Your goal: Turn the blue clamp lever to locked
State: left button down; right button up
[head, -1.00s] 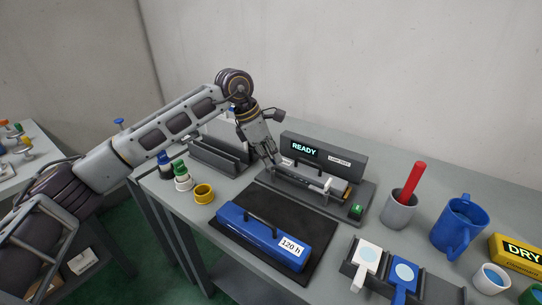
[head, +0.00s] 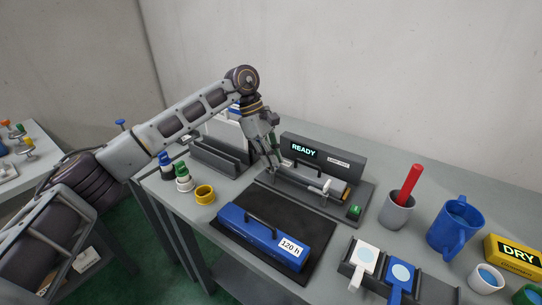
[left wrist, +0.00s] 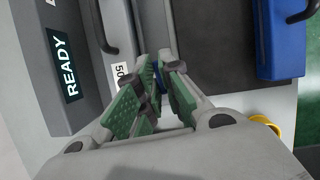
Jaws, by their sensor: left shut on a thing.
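The dark machine (head: 348,170) on the table shows a lit READY sign (head: 304,151) and carries a long pale part with a bar handle along its bed. My left gripper (head: 274,164) reaches down at the machine's left end. In the left wrist view its green-padded fingers (left wrist: 161,88) are closed around a small blue piece (left wrist: 162,75), which looks like the clamp lever. Most of the lever is hidden by the fingers, and its angle cannot be read. My right gripper is not in view.
A blue 120 h case (head: 262,236) lies on a black mat (head: 318,262) in front of the machine. A yellow ring (head: 204,194) and capped bottles (head: 184,179) stand to the left. A grey cup (head: 397,210) and blue mug (head: 455,226) stand right.

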pick_arm(q)
jog(key=shift+w+r+m, duration=0.1)
jog(key=shift+r+m, duration=0.05)
jog(key=shift+m, duration=0.45)
jog(key=shift+g, duration=0.3)
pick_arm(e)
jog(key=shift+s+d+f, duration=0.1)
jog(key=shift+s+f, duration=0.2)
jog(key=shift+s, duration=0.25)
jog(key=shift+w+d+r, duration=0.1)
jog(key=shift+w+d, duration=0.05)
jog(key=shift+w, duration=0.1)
pick_arm(q)
jog(key=c, duration=1.6)
grip_release()
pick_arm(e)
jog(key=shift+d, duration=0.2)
pick_arm(q)
jog(key=v, duration=1.1)
jog(key=shift+r, duration=0.4)
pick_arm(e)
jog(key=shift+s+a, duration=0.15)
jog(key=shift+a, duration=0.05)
pick_arm(q)
jog(key=shift+a, duration=0.1)
